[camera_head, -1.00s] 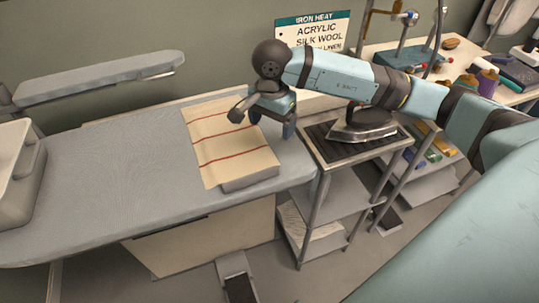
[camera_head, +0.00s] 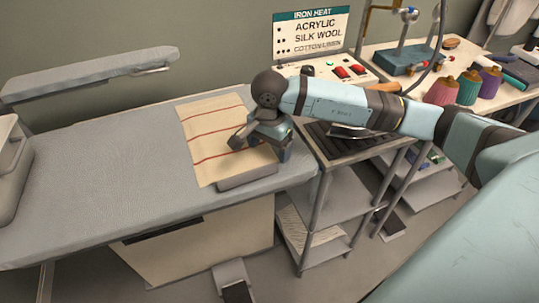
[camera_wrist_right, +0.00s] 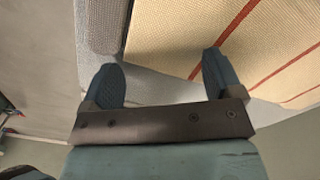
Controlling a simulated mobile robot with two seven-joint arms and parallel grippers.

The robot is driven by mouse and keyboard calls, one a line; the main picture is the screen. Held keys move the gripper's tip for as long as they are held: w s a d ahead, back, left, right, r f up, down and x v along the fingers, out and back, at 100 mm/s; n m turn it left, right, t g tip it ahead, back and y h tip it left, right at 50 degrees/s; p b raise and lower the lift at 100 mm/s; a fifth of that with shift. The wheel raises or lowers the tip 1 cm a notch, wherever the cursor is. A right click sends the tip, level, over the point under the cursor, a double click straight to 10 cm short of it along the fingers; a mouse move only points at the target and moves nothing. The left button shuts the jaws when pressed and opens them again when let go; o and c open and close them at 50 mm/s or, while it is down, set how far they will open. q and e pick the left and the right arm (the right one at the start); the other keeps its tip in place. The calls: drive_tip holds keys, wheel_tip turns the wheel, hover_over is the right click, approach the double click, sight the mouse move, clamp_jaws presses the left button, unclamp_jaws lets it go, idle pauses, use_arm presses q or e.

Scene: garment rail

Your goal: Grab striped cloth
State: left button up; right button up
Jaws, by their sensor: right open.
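The striped cloth (camera_head: 210,150), cream with red stripes, lies flat on the grey ironing board (camera_head: 110,160). Its near edge meets a grey block (camera_head: 247,178). My right gripper (camera_head: 261,150) is over the cloth's right side, near that block. In the right wrist view the open jaws (camera_wrist_right: 161,70) have the cloth (camera_wrist_right: 180,35) between and beyond them, with the grey block (camera_wrist_right: 101,25) beyond the left finger. Nothing is held. Whether the fingertips touch the cloth cannot be told. My left gripper is out of view.
A metal cart (camera_head: 318,210) stands right of the board; the iron on it is mostly hidden by my right arm. A narrow sleeve board (camera_head: 95,72) is at the back left. Thread cones and tools fill the right table. The board's middle left is clear.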

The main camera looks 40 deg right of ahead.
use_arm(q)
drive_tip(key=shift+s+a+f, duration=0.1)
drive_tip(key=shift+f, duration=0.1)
use_arm(e)
drive_tip(key=shift+c, duration=0.3)
drive_tip(key=c, duration=0.4)
drive_tip(key=shift+f, duration=0.1)
clamp_jaws()
use_arm(q)
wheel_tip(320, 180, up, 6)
drive_tip(key=p, duration=0.5)
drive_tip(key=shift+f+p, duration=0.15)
drive_tip(key=shift+p, duration=0.2)
use_arm(e)
wheel_tip(320, 180, up, 12)
